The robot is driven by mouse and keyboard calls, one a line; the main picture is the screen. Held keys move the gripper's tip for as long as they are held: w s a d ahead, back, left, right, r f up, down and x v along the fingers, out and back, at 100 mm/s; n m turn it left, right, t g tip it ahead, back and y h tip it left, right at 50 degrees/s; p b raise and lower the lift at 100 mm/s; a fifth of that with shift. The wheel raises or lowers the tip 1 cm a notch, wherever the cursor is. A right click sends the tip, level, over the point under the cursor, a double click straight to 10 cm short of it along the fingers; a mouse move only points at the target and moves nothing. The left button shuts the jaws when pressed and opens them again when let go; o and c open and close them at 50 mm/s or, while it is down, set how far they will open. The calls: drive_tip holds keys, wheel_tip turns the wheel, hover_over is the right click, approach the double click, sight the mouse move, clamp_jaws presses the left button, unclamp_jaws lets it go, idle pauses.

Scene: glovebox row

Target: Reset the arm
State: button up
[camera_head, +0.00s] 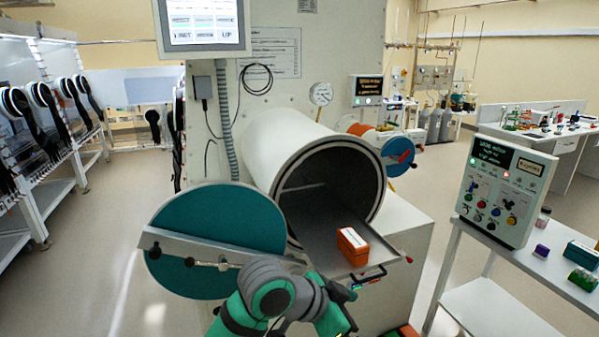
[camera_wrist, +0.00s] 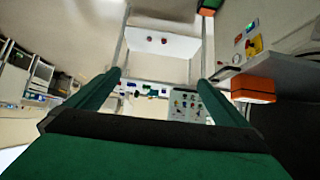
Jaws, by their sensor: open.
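My arm reaches up from the bottom of the head view, and its end there is partly hidden by my own green and grey links. In the wrist view my gripper (camera_wrist: 159,79) shows two green fingers spread wide apart with nothing between them. An orange box with a white label (camera_head: 352,247) sits on the dark sliding tray (camera_head: 322,238) that extends from the open round chamber (camera_head: 335,160). The box also shows in the wrist view (camera_wrist: 253,90), to the right of the right finger and apart from it.
The teal round door (camera_head: 220,225) stands swung open left of the chamber, close to my arm. A control box (camera_head: 505,190) stands on a white side table (camera_head: 530,262) at the right with small containers. Open floor lies at the left.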

drive_tip(key=w+d+r+n+t+h, duration=0.1)
drive_tip(key=w+d+n+t+h, duration=0.3)
drive_tip(key=d, duration=0.2)
drive_tip(key=s+a+f+n+t+y, duration=0.3)
drive_tip(key=s+f+n, duration=0.15)
drive_tip(key=f, duration=0.25)
drive_tip(key=s+a+f+n+t+y, duration=0.3)
drive_tip(key=f+n+y, duration=0.15)
drive_tip(key=f, duration=0.25)
drive_tip(key=s+a+f+n+t+y, duration=0.3)
drive_tip(key=s+f+n, duration=0.15)
drive_tip(key=f, duration=0.25)
drive_tip(key=s+a+f+m+y, duration=0.1)
drive_tip(key=s+a, duration=0.2)
drive_tip(key=s, duration=0.5)
drive_tip(key=s+a+f+m, duration=0.1)
drive_tip(key=s+a, duration=0.2)
drive_tip(key=s, duration=0.6)
drive_tip(key=s+a+f+m+g+y, duration=0.1)
drive_tip(key=s+a, duration=0.3)
drive_tip(key=s, duration=0.4)
drive_tip(key=shift+s+f+m+y, duration=0.15)
drive_tip(key=shift+f+m+y, duration=0.2)
drive_tip(key=shift+f, duration=0.25)
